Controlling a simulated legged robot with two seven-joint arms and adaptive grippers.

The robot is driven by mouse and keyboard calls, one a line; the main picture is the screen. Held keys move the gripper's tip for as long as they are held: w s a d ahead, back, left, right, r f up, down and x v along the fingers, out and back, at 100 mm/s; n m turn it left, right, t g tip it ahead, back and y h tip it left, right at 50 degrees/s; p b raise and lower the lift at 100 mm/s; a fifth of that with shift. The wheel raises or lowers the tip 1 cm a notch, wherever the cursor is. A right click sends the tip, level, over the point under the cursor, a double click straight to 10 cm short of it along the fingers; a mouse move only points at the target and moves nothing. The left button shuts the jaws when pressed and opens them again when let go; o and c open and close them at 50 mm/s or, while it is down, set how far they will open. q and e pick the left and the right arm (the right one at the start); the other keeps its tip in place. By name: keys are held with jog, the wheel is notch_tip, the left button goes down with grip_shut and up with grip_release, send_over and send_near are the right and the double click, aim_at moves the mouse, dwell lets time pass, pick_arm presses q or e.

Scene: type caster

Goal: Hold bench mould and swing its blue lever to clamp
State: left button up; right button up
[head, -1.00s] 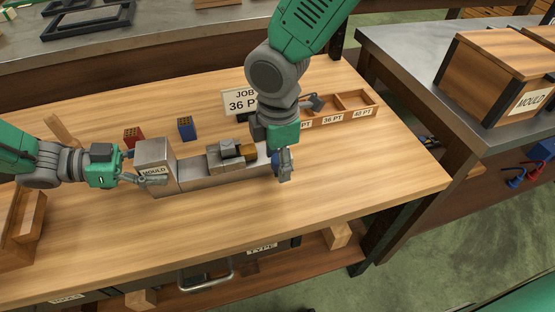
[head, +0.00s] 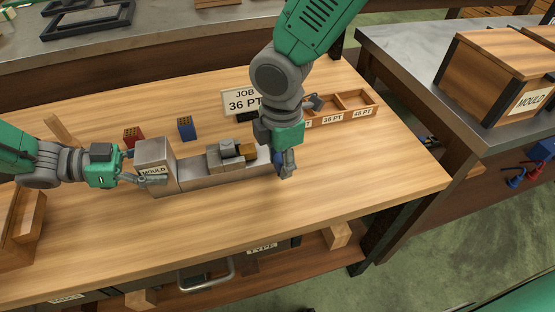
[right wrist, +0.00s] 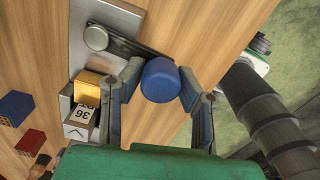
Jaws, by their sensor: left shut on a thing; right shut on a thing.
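The bench mould (head: 212,179) is a long grey metal body on the wooden bench, with a tall block labelled MOULD at its left end. My left gripper (head: 152,180) is shut on that left block. My right gripper (head: 288,168) is at the mould's right end, shut on the blue lever knob (right wrist: 160,80), which lies between its fingers in the right wrist view. The dark lever bar (right wrist: 130,46) runs from a round pivot on the mould to the knob.
A red block (head: 132,136) and a blue block (head: 186,129) stand behind the mould. A JOB 36 PT sign (head: 242,103) and a compartment tray (head: 345,107) stand at the back. The bench front is clear.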

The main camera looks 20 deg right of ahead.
jog(key=d+n, duration=0.1)
jog(key=n, duration=0.1)
jog(key=d+n, duration=0.1)
jog(key=n, duration=0.1)
jog(key=shift+w+d, duration=0.1)
jog(key=shift+d, duration=0.1)
jog(key=d+n, duration=0.1)
jog(key=n, duration=0.1)
jog(key=w+d+n, duration=0.1)
jog(key=shift+n, duration=0.4)
jog(key=n, duration=0.1)
jog(key=w+d+n, duration=0.1)
jog(key=n, duration=0.2)
jog(key=shift+w+d, duration=0.25)
jog(key=shift+d, duration=0.1)
jog(key=shift+w+d+n, duration=0.2)
jog(key=shift+w+n, duration=0.15)
jog(key=shift+n, duration=0.4)
jog(key=shift+w+d+n, duration=0.2)
jog(key=shift+w+n, duration=0.1)
jog(key=shift+n, duration=0.45)
jog(key=shift+w, duration=0.1)
jog(key=o, duration=1.1)
notch_tip(320, 180, up, 12)
